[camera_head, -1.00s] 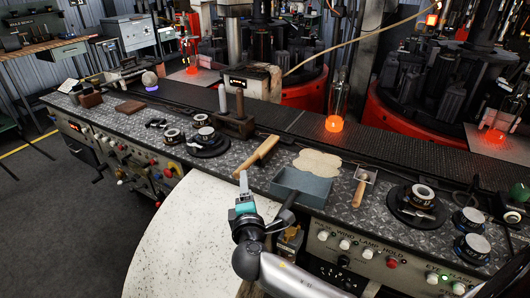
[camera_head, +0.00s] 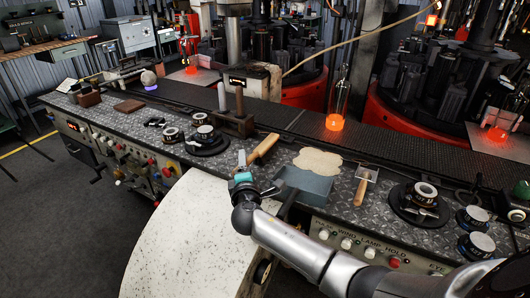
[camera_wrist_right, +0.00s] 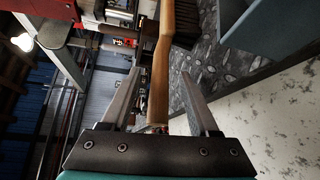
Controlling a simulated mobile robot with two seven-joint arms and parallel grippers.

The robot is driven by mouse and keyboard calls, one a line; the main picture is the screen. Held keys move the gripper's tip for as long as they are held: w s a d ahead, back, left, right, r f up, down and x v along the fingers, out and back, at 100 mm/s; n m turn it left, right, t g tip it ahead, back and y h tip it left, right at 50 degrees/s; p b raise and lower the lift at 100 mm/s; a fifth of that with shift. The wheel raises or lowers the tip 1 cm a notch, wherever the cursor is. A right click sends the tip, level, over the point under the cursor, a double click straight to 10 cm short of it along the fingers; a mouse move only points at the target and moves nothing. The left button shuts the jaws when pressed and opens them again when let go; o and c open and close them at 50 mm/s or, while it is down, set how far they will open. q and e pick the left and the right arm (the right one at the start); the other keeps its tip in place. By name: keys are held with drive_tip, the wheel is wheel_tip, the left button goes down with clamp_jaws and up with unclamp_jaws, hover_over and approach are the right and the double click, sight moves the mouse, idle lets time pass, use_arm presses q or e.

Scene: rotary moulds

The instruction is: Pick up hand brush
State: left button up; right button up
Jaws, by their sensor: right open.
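The hand brush (camera_head: 262,149) has a pale wooden handle and lies on the dark metal bench top, left of the blue-grey dustpan (camera_head: 304,186). In the right wrist view its handle (camera_wrist_right: 160,82) shows lengthwise between my finger lines, with dark bristles at the top. My right gripper (camera_head: 242,165) is open and empty, close to the near end of the handle. Its two fingers (camera_wrist_right: 160,98) stand apart on either side of the handle in the wrist view; I cannot tell whether they touch it. My left gripper is not in view.
A wooden-handled tool (camera_head: 362,188) lies right of the dustpan. A wooden block with upright handles (camera_head: 233,122) stands behind the brush. Round black fixtures (camera_head: 205,140) sit to the left. A speckled pale round table (camera_head: 185,235) lies in front, clear.

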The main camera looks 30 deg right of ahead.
clamp_jaws()
idle(0.5)
